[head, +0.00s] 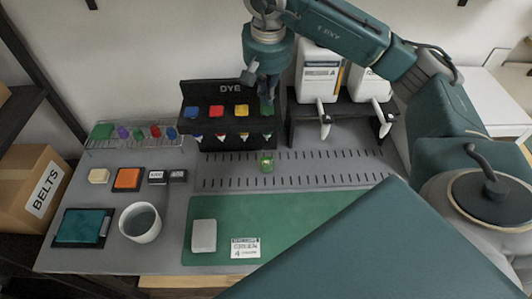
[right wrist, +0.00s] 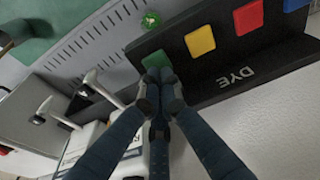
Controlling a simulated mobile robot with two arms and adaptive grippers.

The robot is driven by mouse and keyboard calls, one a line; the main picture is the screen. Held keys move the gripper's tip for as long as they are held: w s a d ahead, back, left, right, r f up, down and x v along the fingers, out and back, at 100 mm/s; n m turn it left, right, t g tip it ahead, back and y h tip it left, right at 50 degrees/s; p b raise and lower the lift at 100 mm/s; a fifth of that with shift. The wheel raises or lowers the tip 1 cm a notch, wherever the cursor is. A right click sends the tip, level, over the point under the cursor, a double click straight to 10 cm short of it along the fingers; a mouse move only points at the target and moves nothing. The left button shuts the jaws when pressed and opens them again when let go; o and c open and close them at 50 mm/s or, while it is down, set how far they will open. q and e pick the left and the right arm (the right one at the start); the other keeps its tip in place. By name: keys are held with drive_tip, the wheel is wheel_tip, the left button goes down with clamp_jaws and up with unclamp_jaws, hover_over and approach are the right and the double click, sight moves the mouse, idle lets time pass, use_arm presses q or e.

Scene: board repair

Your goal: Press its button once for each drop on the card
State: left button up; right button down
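The black DYE dispenser (head: 230,90) stands at the back of the bench with a blue button (head: 191,112), a red button (head: 216,111), a yellow button (head: 241,111) and a green button (right wrist: 158,60). My right gripper (head: 268,104) is in front of the green button and mostly hides it in the head view. In the right wrist view its fingertips (right wrist: 160,78) are together at the green button's edge; contact is unclear. A small clear cup with green in it (head: 266,162) stands below the green nozzle. The white card (head: 245,247) lies on the green mat (head: 310,215); its drops are too small to count. My left gripper is out of view.
Two white dispensers (head: 319,75) stand on a black stand right of the dye. A wire rack (head: 100,145) with coloured items, a white bowl (head: 140,222), and a teal pad (head: 82,227) are at left. A grey block (head: 204,235) lies on the mat.

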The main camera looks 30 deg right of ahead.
drive_tip(key=shift+f, duration=0.1)
idle(0.4)
drive_tip(key=shift+f+b, duration=1.15)
drive_tip(key=shift+f, duration=0.2)
drive_tip(key=shift+r+p, duration=1.05)
drive_tip(key=shift+r, duration=0.4)
drive_tip(key=shift+r, duration=0.1)
wheel_tip(320, 180, up, 6)
drive_tip(key=p, duration=0.4)
